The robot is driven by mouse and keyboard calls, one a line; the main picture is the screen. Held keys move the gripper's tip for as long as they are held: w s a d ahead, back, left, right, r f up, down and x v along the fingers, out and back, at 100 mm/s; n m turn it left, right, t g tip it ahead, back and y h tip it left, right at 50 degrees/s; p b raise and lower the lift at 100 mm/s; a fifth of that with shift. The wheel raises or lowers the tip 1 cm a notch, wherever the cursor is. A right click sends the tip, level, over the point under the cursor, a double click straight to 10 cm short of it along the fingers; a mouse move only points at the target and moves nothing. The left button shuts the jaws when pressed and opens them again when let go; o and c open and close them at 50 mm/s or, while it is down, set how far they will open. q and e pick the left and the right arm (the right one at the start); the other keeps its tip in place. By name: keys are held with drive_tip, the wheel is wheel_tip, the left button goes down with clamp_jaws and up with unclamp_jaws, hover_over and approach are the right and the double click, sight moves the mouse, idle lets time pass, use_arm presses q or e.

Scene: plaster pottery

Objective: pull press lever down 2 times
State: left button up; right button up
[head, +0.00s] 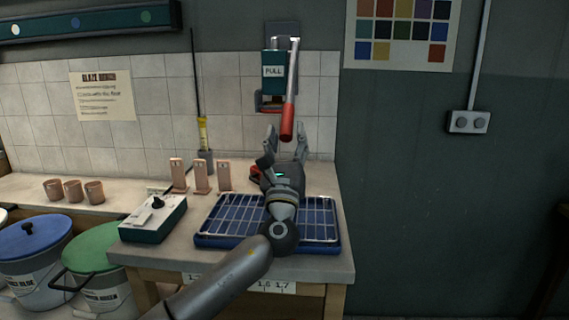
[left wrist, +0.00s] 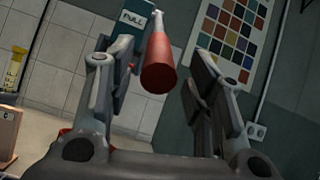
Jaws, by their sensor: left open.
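The press (head: 272,72) is a teal box with a "PULL" label, mounted on the tiled wall. Its lever (head: 288,112) hangs down at the front, with a grey rod and a red handle. My left gripper (head: 286,136) is open, fingers pointing up, around or just below the lower end of the red handle. In the left wrist view the red handle (left wrist: 160,66) appears between the two open fingers (left wrist: 160,75), with no visible contact. The press (left wrist: 130,28) is behind it. My right gripper is in neither view.
Below is a blue tray with a wire rack (head: 215,240) on the counter. A teal switch box (head: 152,220), pinkish upright pieces (head: 201,178) and several small cups (head: 73,191) stand to the left. Lidded buckets (head: 100,265) stand in front.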

use_arm(q)
drive_tip(key=v, duration=0.8)
drive_tip(key=shift+s+f, duration=0.2)
drive_tip(key=shift+s, duration=0.05)
drive_tip(key=shift+a, duration=0.1)
